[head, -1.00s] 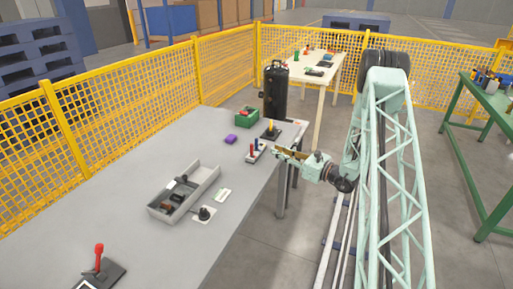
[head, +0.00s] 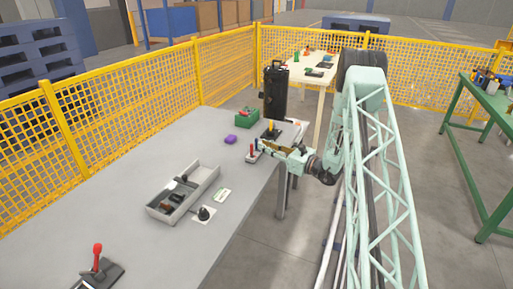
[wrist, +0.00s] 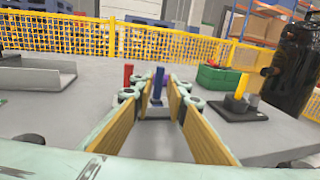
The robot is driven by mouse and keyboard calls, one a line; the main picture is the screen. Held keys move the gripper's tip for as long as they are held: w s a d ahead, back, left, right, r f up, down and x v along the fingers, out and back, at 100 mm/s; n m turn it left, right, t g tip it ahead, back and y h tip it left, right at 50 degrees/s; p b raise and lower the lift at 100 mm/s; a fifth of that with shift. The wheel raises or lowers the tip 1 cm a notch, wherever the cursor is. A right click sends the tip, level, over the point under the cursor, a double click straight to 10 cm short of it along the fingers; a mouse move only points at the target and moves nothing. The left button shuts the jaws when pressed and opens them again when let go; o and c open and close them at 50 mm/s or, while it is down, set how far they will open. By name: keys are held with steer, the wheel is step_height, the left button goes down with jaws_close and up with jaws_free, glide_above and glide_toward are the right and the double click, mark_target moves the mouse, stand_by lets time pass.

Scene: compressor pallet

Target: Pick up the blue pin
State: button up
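The blue pin (wrist: 158,84) stands upright in the wrist view, between and just beyond my gripper's fingertips. A red pin (wrist: 128,76) stands to its left, outside the fingers. Both rise from a small pale block near the right edge of the grey table; the block is mostly hidden behind the fingers. My gripper (wrist: 158,100) is open, with yellowish pads either side of a clear gap. In the head view the gripper (head: 262,147) is low over the table edge beside the red pin (head: 251,151). I cannot tell whether a finger touches the blue pin.
A yellow post on a dark base (wrist: 240,108) stands to the right. Behind it are a green bin (wrist: 216,77) and a black tank (wrist: 292,62). A grey tray (head: 186,192) stands nearer the front.

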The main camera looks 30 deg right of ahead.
mark_target(256, 142)
steer(key=shift+b+x, duration=0.3)
steer(key=shift+x, duration=0.65)
steer(key=shift+b+x, duration=0.35)
steer(key=shift+x, duration=1.3)
steer(key=shift+f, duration=0.1)
steer(key=shift+c, duration=0.6)
jaws_close()
